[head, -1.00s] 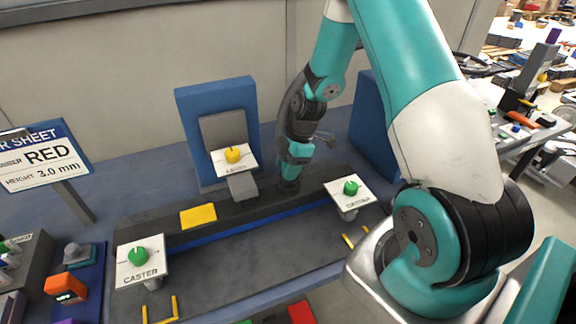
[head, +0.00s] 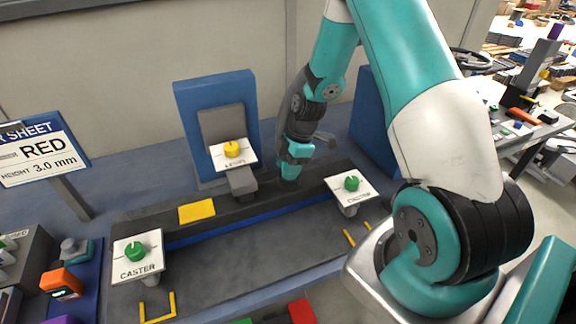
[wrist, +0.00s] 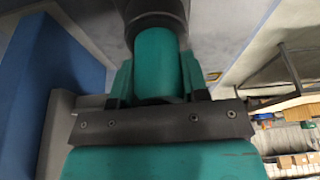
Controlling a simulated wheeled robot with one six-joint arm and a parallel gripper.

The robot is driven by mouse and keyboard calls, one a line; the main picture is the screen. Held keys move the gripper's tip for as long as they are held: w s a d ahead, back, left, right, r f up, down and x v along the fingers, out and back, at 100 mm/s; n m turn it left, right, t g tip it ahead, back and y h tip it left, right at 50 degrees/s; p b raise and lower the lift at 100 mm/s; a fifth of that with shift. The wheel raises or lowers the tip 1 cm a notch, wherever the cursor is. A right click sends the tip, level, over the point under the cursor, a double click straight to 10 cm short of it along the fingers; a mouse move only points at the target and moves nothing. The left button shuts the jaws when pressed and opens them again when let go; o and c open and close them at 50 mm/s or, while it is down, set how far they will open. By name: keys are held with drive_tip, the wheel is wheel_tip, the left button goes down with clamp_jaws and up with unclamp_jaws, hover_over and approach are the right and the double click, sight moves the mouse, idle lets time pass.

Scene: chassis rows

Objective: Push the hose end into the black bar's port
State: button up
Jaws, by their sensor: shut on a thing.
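The black bar (head: 225,208) is a long dark beam lying across the workbench. My gripper (head: 290,172) points down at the bar's far right part, and its tip is at the bar's surface. In the wrist view my gripper (wrist: 158,82) has its two teal fingers closed on either side of a teal cylinder, which looks like the hose end (wrist: 155,50), with a dark round part beyond it. The port is not visible; my gripper covers that part of the bar. I cannot tell how far the hose end is in.
A yellow-knob plate (head: 233,152) stands behind the bar, close left of my gripper. A green-knob plate (head: 351,187) stands to its right; a caster plate (head: 137,257) is at front left. Blue panels (head: 220,110) rise behind. A yellow pad (head: 197,212) lies on the bar.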

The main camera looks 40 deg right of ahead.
drive_tip(key=o, duration=1.1)
drive_tip(key=b+v, duration=0.3)
drive_tip(key=v, duration=1.4)
drive_tip(key=shift+d+r, duration=0.1)
drive_tip(key=shift+d, duration=0.1)
drive_tip(key=s+a+r+m, duration=0.2)
drive_tip(key=s+a+r, duration=0.1)
drive_tip(key=a, duration=0.6)
drive_tip(key=s+a+r+m, duration=0.2)
drive_tip(key=s+a, duration=0.2)
drive_tip(key=a, duration=0.4)
drive_tip(key=s+a+m, duration=0.1)
drive_tip(key=s+a, duration=0.2)
drive_tip(key=s, duration=0.1)
drive_tip(key=s+a+m, duration=0.2)
drive_tip(key=s+a, duration=0.2)
drive_tip(key=s, duration=0.1)
drive_tip(key=s+a+r+m+y, duration=0.1)
drive_tip(key=s+a, duration=0.2)
drive_tip(key=s, duration=0.2)
drive_tip(key=shift+a+r+g, duration=0.1)
drive_tip(key=shift+a+g, duration=0.1)
drive_tip(key=shift+g, duration=0.2)
